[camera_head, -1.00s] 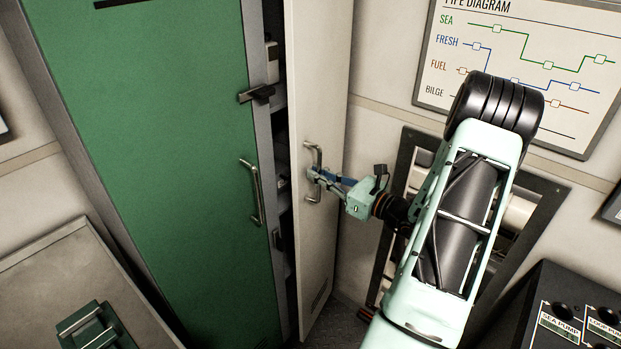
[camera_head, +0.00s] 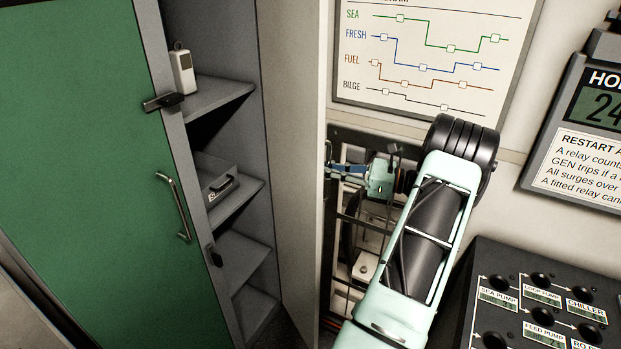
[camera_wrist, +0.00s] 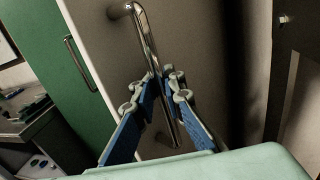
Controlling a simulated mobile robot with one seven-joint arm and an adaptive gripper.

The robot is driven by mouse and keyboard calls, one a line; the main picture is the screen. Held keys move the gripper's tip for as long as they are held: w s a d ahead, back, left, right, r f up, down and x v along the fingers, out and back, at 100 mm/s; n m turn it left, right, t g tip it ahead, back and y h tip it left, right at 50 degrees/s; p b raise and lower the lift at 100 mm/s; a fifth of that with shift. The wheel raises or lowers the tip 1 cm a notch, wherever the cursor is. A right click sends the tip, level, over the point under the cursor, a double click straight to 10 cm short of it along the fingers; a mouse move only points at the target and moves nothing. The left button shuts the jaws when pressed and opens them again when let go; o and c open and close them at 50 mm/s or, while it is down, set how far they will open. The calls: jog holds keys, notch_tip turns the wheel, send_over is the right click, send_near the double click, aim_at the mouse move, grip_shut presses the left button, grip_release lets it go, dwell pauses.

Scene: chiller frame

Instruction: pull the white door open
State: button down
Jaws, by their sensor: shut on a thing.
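The white door (camera_head: 290,130) stands wide open beside the grey cabinet in the head view, seen at a steep angle. Its steel bar handle (camera_wrist: 143,35) crosses the wrist view from the top towards the lower middle. My gripper (camera_wrist: 162,76) is shut on this handle, with a blue finger on each side of it. In the head view my gripper (camera_head: 332,167) is at the right edge of the door. The door mostly hides the handle there.
The green door (camera_head: 80,150) is shut to the left. The open cabinet shows shelves (camera_head: 220,95) with a small white device (camera_head: 182,70) and a grey case (camera_head: 222,186). A wall frame with pipes (camera_head: 365,240) lies close behind my gripper. A switch panel (camera_head: 530,300) is at the lower right.

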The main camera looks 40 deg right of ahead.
jog(key=shift+s+d+f+b, duration=0.1)
jog(key=shift+d+b, duration=0.2)
jog(key=shift+d, duration=1)
jog(key=shift+s+d+f+b, duration=0.1)
jog(key=shift+d+b, duration=0.15)
jog(key=shift+d, duration=1.05)
jog(key=c, duration=2.1)
grip_release()
jog(key=shift+s+d+r, duration=0.1)
jog(key=shift+s+r, duration=0.05)
jog(key=shift+s, duration=0.05)
jog(key=shift+o, duration=0.4)
jog(key=shift+w, duration=0.2)
jog(key=shift+r, duration=0.15)
